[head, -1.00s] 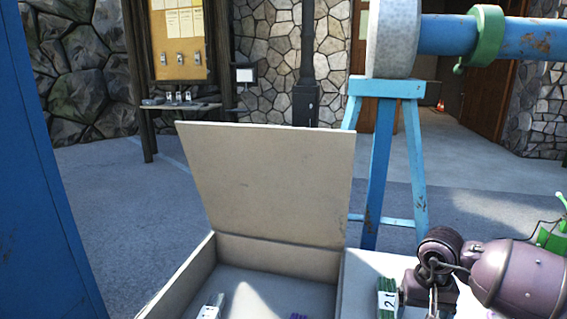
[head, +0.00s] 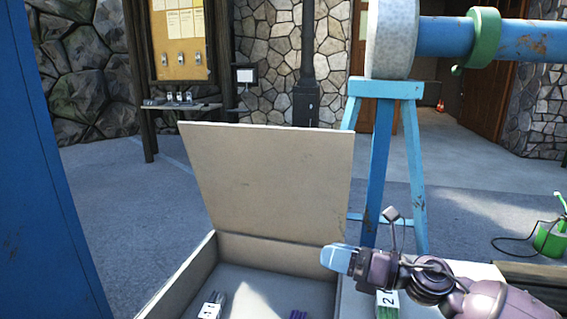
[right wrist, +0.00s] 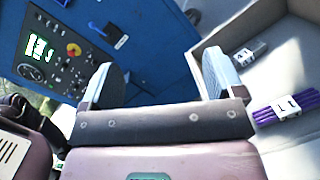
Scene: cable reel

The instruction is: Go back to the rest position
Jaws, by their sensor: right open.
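My right gripper (head: 338,258) reaches in from the lower right of the head view, over the right side of the open box. In the right wrist view its two pale fingers (right wrist: 162,85) are spread apart with nothing between them. The left gripper is not in view. The open box (head: 190,274) with its raised lid (head: 268,180) stands in front of me. Inside it lie a grey bundle with a white number tag (head: 211,306) and a purple bundle (head: 298,315), which also shows with its tag in the right wrist view (right wrist: 302,104).
A green bundle with a tag (head: 387,301) lies right of the box, partly behind my arm. A blue cabinet (head: 40,180) stands at the left. A blue trestle (head: 375,170) carries a reel (head: 392,40) and pipe behind. A control panel (right wrist: 60,50) shows in the wrist view. Floor beyond is open.

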